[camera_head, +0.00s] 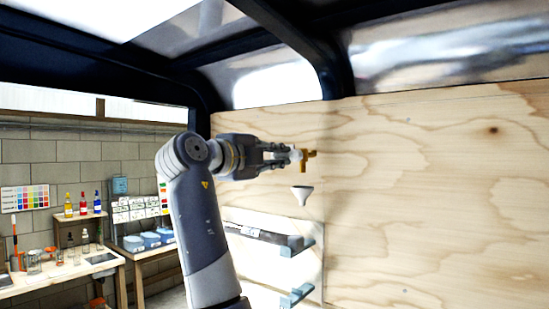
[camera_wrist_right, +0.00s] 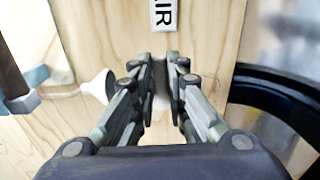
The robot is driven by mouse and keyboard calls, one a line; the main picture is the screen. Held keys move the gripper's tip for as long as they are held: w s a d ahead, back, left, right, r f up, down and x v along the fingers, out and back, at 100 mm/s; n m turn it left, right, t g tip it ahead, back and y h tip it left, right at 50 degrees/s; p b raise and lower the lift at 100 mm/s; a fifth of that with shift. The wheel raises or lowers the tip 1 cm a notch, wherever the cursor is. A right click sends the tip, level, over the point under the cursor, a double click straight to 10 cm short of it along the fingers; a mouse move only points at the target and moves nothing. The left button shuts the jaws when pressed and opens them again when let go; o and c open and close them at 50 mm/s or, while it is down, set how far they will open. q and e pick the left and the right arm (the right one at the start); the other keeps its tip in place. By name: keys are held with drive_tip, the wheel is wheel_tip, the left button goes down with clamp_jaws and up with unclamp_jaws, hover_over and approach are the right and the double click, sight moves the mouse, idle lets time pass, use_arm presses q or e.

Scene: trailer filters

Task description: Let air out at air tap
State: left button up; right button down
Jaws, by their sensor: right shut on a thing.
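The air tap (camera_head: 308,157), a small brass-yellow fitting, sticks out from the plywood wall in the head view. My right gripper (camera_head: 291,156) reaches it from the left and is shut at the tap's near end. In the right wrist view my right gripper (camera_wrist_right: 163,75) has its fingers close together, with a small pale part between them. Most of the tap is hidden there behind the fingers. A white label reading "IR" (camera_wrist_right: 163,14), partly cut off, is on the wood beyond the fingertips. My left gripper is not in view.
A white funnel (camera_head: 302,194) is on the wall just below the tap; it also shows in the wrist view (camera_wrist_right: 104,87). Blue-grey brackets (camera_head: 296,246) jut out lower down. A workbench (camera_head: 75,268) with bottles and jars stands at the left. The plywood wall (camera_head: 440,200) is bare at right.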

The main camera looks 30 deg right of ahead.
drive_tip(key=shift+m, duration=0.3)
drive_tip(key=c, duration=1.6)
unclamp_jaws()
drive_tip(key=shift+s, duration=0.1)
drive_tip(key=v, duration=1.2)
